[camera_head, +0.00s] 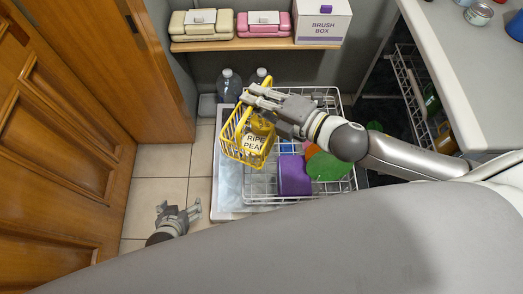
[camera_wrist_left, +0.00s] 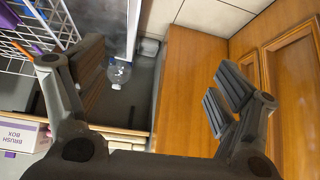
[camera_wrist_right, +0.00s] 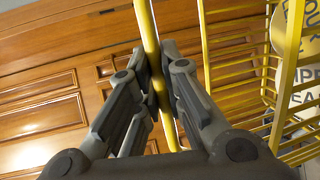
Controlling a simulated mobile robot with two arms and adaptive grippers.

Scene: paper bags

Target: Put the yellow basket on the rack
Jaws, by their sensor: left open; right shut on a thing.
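The yellow basket (camera_head: 231,137) hangs from my right gripper (camera_head: 259,97), tilted, above the left edge of the white wire rack (camera_head: 262,186). In the right wrist view, the right gripper (camera_wrist_right: 160,85) is shut on the yellow handle (camera_wrist_right: 148,35), and the basket's bars (camera_wrist_right: 285,95) show at the right. My left gripper (camera_head: 190,212) is open and empty, low over the floor tiles left of the rack. In the left wrist view its fingers (camera_wrist_left: 160,85) are wide apart.
The wire rack holds a purple block (camera_head: 294,175) and green and orange items (camera_head: 327,165). Bottles (camera_head: 229,86) stand behind it. A wooden door (camera_head: 60,140) is at left, a counter (camera_head: 460,80) at right.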

